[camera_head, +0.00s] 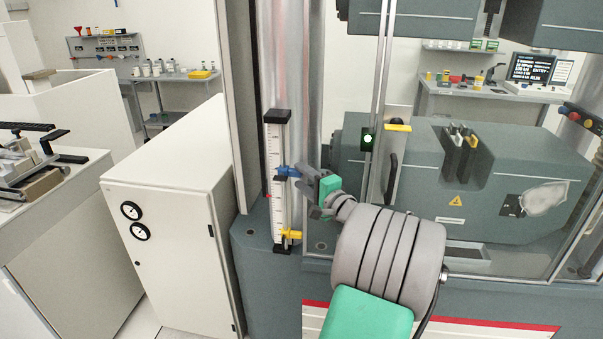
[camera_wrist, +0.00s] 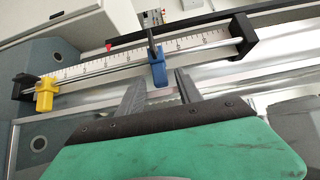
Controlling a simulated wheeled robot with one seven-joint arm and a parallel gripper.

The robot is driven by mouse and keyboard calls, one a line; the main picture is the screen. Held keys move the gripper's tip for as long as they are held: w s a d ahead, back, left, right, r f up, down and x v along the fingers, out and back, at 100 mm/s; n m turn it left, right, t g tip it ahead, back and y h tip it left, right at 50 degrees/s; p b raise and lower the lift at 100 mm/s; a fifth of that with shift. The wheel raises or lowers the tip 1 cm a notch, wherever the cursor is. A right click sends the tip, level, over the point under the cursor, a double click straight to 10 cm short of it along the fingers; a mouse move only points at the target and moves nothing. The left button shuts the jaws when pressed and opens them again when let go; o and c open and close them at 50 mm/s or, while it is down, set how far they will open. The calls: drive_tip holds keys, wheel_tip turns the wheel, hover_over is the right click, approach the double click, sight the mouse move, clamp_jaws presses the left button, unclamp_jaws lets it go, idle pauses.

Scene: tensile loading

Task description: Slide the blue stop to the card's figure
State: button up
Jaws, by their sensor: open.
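In the wrist view the blue stop (camera_wrist: 159,73) lies just ahead of my gripper (camera_wrist: 157,86), in front of the gap between the two fingers. The scale also shows in the wrist view (camera_wrist: 100,67), with numbers too small to read. My gripper (camera_head: 309,177) is open, right of the stop in the head view. Whether a finger touches the stop cannot be told. No card with a readable figure is visible.
A yellow stop (camera_head: 291,234) sits low on the same rod. Black end blocks (camera_head: 277,116) hold the rod. The grey testing machine (camera_head: 480,180) stands to the right behind a clear guard. A white cabinet (camera_head: 170,190) stands left.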

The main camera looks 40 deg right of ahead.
drive_tip(key=shift+w, duration=0.45)
clamp_jaws()
idle(1.1)
